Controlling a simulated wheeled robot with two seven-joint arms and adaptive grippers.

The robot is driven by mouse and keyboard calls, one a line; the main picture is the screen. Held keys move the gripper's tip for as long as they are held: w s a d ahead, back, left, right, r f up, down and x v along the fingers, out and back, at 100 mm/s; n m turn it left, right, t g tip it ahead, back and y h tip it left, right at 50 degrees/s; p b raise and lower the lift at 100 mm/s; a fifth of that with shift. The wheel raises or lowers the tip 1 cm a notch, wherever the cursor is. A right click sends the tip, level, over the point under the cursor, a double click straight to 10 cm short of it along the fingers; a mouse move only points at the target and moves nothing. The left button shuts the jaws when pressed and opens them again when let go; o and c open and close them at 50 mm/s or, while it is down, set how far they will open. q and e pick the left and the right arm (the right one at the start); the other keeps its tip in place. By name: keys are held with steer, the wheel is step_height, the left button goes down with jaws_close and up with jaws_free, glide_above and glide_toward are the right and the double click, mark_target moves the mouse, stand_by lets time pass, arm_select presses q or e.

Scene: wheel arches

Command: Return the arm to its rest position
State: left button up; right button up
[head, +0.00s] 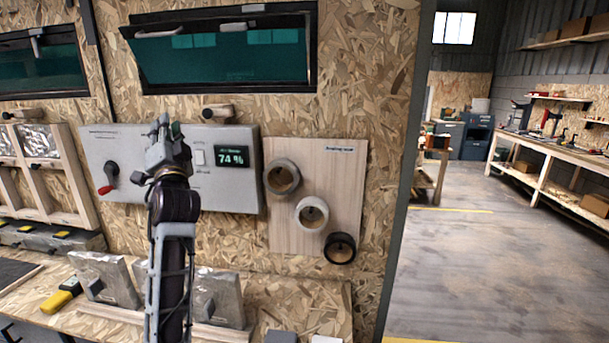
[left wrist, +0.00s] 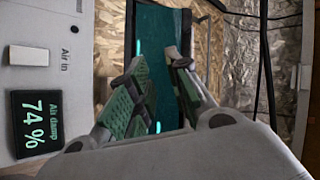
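My left arm reaches up through the middle-left of the head view, with the left gripper (head: 163,128) raised in front of the grey control box (head: 130,150). In the left wrist view the gripper (left wrist: 160,85) has its two green-padded fingers apart, with nothing between them. The box's display (head: 232,157) reads 74 %, and the same display shows in the left wrist view (left wrist: 38,124). My right gripper is in neither view.
A wooden panel (head: 350,185) with three round rings is right of the box. A tilted window (head: 225,55) is above it. Below, a bench (head: 45,318) holds silver-grey blocks and a yellow tool (head: 61,296). Open floor (head: 480,270) lies at right.

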arm_select(q)
steer(key=s+d+f+n+g+h, duration=0.1)
steer(key=s+f+g+h, duration=0.15)
steer(key=f, duration=0.95)
steer(key=s+f+g+h, duration=0.2)
steer(key=f+g, duration=0.1)
steer(key=f, duration=0.9)
steer(key=s+d+f+n+g+h, duration=0.1)
steer(key=s+f+g+h, duration=0.15)
steer(key=f, duration=0.95)
steer(key=s+d+f+g+h, duration=0.2)
steer(key=s+d+f+g, duration=0.1)
steer(key=s+f, duration=0.5)
steer(key=s+d+f+g+h, duration=0.1)
steer(key=s+d+f+g, duration=0.25)
steer(key=s+f, duration=0.55)
steer(key=s+d+f+g+h, duration=0.25)
steer(key=s+f, duration=0.25)
steer(key=s, duration=0.6)
step_height(320, 180, down, 32)
steer(key=s+f+g, duration=0.1)
steer(key=s+g, duration=0.1)
steer(key=s+a+f, duration=0.2)
steer(key=s+f, duration=0.8)
steer(key=s, duration=0.1)
steer(key=s+a+f+g+y, duration=0.1)
steer(key=s+a+f, duration=0.1)
steer(key=s+f, duration=0.8)
steer(key=shift+s+a, duration=0.2)
steer(key=shift+s, duration=0.6)
